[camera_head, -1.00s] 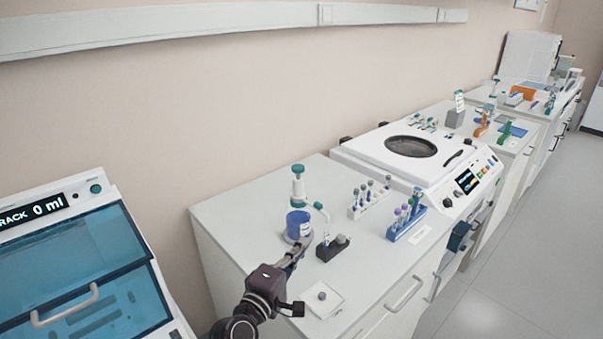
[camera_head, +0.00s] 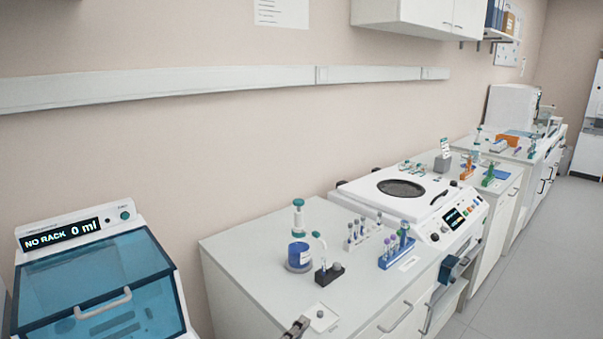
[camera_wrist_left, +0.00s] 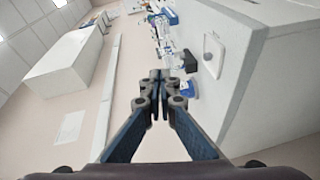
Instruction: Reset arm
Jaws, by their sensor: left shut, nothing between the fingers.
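My left gripper (camera_head: 298,327) shows only by its tip at the bottom edge of the head view, low by the front of the white bench (camera_head: 240,248). In the left wrist view the gripper (camera_wrist_left: 160,76) has its fingertips together with nothing between them. The bench and its items lie beyond it there, turned sideways. My right gripper shows in neither view.
On the bench stand a dispenser bottle with blue liquid (camera_head: 299,255), a black tube holder (camera_head: 329,274), a blue tube rack (camera_head: 397,252) and a white pad (camera_head: 320,317). A centrifuge (camera_head: 440,212) is behind right. A blue-lidded machine (camera_head: 95,275) stands left.

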